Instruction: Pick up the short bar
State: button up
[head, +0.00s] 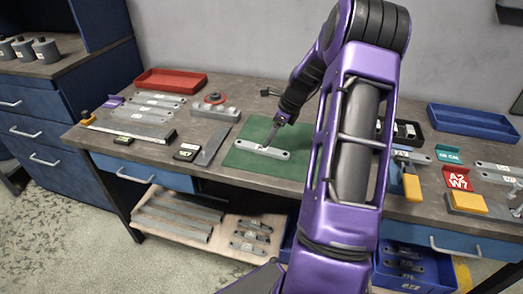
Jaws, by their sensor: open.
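A short grey bar (263,151) with a hole near each end lies flat on the green mat (243,164) in the middle of the workbench. A small white label shows near its middle. My purple arm stands in front of the bench and hides the part just right of the mat.
A red tray (171,81) and several stacked bars (153,104) are at the left. A flat grey plate (214,144) lies left of the mat. A blue tray (473,122), tags and yellow-handled items crowd the right. A lower shelf (190,240) holds more bars.

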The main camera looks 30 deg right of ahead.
aim_at(262, 148)
jog(key=x, duration=0.5)
jog(key=shift+a, duration=0.2)
jog(key=shift+c, duration=0.2)
grip_shut()
